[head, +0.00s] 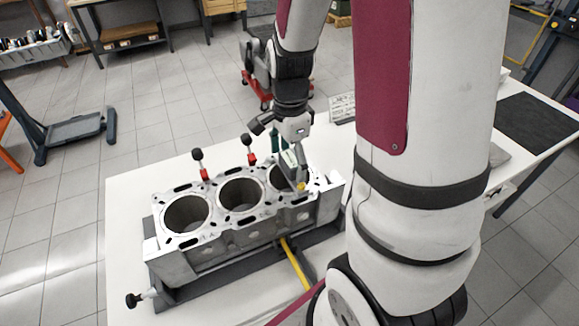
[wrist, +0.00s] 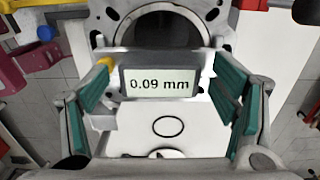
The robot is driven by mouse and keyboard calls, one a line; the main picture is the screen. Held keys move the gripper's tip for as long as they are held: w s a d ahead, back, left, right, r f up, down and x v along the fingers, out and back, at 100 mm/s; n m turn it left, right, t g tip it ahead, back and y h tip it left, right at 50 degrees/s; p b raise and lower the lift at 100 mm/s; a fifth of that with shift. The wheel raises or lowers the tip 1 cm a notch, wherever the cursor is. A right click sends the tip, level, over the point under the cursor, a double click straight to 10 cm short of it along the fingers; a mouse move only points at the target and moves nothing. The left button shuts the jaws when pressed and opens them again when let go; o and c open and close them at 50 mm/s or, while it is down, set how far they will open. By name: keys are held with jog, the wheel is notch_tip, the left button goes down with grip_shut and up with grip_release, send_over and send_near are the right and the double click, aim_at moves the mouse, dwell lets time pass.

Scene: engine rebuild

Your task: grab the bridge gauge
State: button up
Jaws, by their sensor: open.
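The bridge gauge (wrist: 160,84) shows in the wrist view as a grey-framed display reading "0.09 mm", with a pale body and a yellow part at its left. In the head view the gauge (head: 301,185) is a small, partly hidden shape at the right end of the engine block's top. My gripper (wrist: 162,72) is open, with teal-padded fingers on the left and right of the display and gaps on both sides. In the head view my gripper (head: 289,158) points down over the right-hand bore, which it partly covers.
The engine block (head: 227,247) stands on a dark plate on the white table (head: 128,213). Two red-and-black upright clamps (head: 249,152) rise behind it. A yellow bar (head: 295,264) lies at its front.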

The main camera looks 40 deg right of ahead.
jog(key=shift+f, duration=0.4)
jog(key=shift+c, duration=0.6)
jog(key=shift+r, duration=0.1)
jog(key=c, duration=1.6)
